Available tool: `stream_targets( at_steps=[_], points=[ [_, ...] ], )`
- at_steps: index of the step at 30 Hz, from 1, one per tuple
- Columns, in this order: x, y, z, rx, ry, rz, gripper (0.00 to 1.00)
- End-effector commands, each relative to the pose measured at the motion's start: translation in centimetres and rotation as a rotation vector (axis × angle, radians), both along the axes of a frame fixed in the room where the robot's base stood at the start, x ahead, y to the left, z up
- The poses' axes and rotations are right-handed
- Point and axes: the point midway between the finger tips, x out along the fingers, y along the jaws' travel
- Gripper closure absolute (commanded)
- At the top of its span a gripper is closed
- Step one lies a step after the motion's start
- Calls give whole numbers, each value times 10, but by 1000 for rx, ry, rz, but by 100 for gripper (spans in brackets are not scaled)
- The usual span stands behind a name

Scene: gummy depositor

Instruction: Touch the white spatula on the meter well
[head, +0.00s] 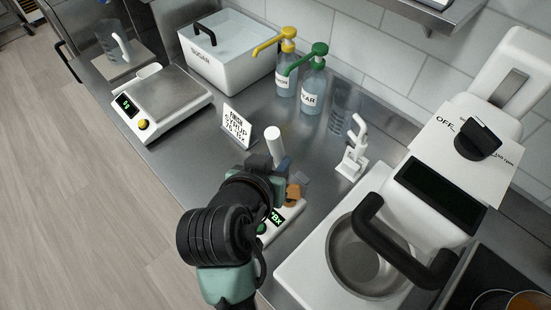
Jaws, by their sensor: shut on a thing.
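My gripper (280,168) is shut on the white spatula (274,142), whose thick white handle stands up beyond the fingers. The spatula's lower end is hidden behind my gripper and wrist. The meter (283,226) is a small white box with a green-lit display, on the counter just below my gripper in the picture. My arm covers much of it, and its well is not clearly visible. I cannot tell whether the spatula touches the well.
A mixer with a steel bowl (345,262) and black handle stands at right. A white stand (352,155), two pump bottles (312,88) and a sign (237,127) are behind. A scale (160,100) and sugar bin (215,65) are at upper left. Bare counter (195,165) lies left of my gripper.

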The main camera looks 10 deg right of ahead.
Motion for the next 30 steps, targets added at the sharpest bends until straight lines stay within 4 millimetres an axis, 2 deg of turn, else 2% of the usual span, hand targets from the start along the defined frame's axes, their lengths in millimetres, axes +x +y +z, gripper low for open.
stream_targets(
  at_steps=[8, 30],
  points=[
    [-1, 0, 3, 1, 7, 0, 100],
    [0, 0, 65, 0, 1, 0, 100]
  ],
)
